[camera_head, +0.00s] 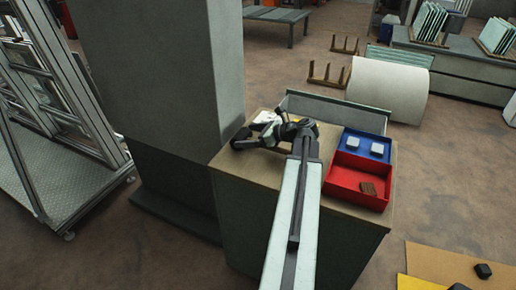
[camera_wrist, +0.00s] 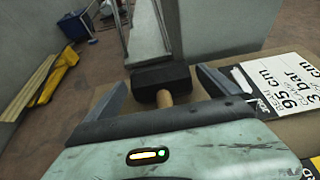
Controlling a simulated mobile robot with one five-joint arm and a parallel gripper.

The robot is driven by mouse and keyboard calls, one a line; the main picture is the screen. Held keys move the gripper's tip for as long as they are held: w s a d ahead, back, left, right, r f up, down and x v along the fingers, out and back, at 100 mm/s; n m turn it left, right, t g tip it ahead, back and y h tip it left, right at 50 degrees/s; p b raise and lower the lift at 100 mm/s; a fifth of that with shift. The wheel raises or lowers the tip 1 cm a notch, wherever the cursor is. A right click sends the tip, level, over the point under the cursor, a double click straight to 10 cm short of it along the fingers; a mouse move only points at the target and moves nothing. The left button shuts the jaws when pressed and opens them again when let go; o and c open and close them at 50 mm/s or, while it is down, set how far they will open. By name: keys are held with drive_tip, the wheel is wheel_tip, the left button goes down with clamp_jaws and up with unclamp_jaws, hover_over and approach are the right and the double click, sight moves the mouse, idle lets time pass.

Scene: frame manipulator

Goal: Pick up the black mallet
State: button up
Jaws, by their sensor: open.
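The black mallet shows in the wrist view, with its dark block head (camera_wrist: 160,77) ahead of my gripper and its light wooden handle (camera_wrist: 165,99) running back toward the gripper's body. My gripper (camera_wrist: 163,84) is open, with one finger left of the mallet and one right of it. Gaps show between the fingers and the mallet; contact is not visible. The lower handle is hidden behind the gripper body. In the head view my gripper (camera_head: 250,131) is low over the left part of the cabinet top, where I cannot tell the mallet apart from dark gripper parts.
The cabinet top (camera_head: 238,169) also holds a blue bin (camera_head: 352,158) with pale blocks and a red bin (camera_head: 345,181) with a brown block. A large grey pillar (camera_head: 170,90) stands close on the left. A printed sign (camera_wrist: 285,80) lies right of the mallet.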

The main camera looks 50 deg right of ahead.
drive_tip(key=c, duration=1.8)
drive_tip(key=shift+r+p, duration=0.55)
wheel_tip(320, 180, up, 3)
drive_tip(key=p, duration=0.3)
drive_tip(key=shift+r, duration=0.1)
drive_tip(key=w+d+r+p, duration=0.1)
drive_tip(key=w+d, duration=0.8)
drive_tip(key=d, duration=0.4)
drive_tip(key=shift+w, duration=0.15)
